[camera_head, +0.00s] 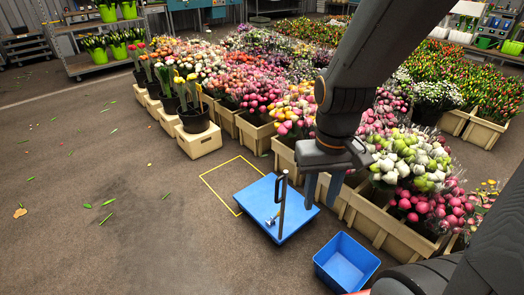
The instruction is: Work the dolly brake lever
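The dolly is a flat blue platform (298,211) low on the floor in the middle of the head view. A dark upright post (282,204) rises from it. A small silvery piece (271,219) sits at the post's foot; it may be the brake lever, but it is too small to tell. My gripper (322,192) points down at the right of the dolly, nearer the camera in the picture than the flower crates. Its two fingers are apart with nothing visible between them. I cannot tell its height above the floor.
A blue open bin (346,262) stands just right of and in front of the dolly. Wooden crates (388,229) of tulips line the right and back. A yellow floor outline (222,186) lies behind the dolly. The floor at left is open, with scattered leaves.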

